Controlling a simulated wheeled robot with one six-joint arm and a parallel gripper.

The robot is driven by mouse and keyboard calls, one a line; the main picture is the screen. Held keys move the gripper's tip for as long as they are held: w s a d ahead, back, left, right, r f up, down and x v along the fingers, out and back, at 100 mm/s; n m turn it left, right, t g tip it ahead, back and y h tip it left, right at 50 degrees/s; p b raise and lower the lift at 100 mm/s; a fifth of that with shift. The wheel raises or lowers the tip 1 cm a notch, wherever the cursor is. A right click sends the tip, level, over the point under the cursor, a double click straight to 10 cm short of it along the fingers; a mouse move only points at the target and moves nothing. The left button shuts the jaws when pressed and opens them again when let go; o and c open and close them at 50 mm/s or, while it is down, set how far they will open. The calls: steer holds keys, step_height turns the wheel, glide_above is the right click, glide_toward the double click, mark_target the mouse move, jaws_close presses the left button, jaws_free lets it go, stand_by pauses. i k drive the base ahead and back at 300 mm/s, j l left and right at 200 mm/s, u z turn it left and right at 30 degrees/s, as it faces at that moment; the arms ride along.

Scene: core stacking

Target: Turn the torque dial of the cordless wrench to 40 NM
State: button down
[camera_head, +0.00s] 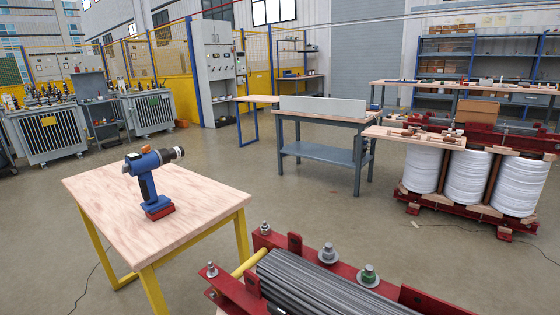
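The cordless wrench (150,180) stands upright on a wooden-topped table with yellow legs (100,192), at the left of the view. It has a blue body, a dark grip, a red and blue base and a dark nose pointing right. A small orange part (138,149) sits on top of its body. The torque dial and its numbers are too small to make out. My gripper is not in view.
A red frame with bolts and stacked grey core sheets (320,285) fills the bottom right foreground. A grey workbench (320,155) stands behind. White coils (468,176) in a red frame stand at right. Open floor (300,205) lies between.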

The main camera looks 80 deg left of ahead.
mark_target(126, 167)
steer(key=u, duration=3.1)
